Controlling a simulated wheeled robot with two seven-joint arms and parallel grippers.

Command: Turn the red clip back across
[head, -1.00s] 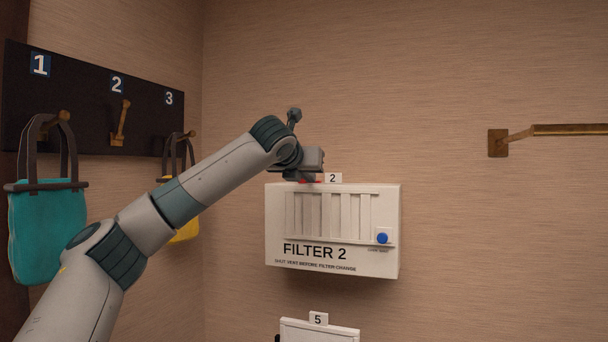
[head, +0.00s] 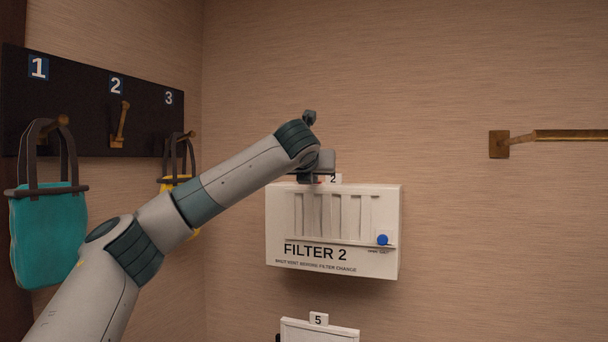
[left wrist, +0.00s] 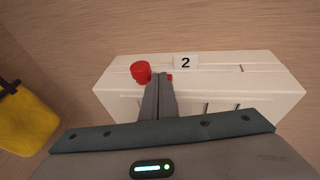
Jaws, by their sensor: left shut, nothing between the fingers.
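The white box marked FILTER 2 (head: 333,268) is fixed to the wall in the head view. The red clip (left wrist: 141,71) sits on the top of this box in the left wrist view, left of the number 2 tag (left wrist: 186,62). A small bit of red shows on the other side of my fingers, so part of the clip is hidden behind them. My left gripper (left wrist: 160,77) is shut and empty, its tips right beside the clip at the box top. I cannot tell whether they touch it. My right gripper is not in view.
A blue button (head: 382,240) is on the box front. A teal bag (head: 46,235) and a yellow bag (left wrist: 28,122) hang at left from the hook board (head: 90,75). A brass rail (head: 565,131) is on the right wall. Another box, tagged 5 (head: 318,319), is below.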

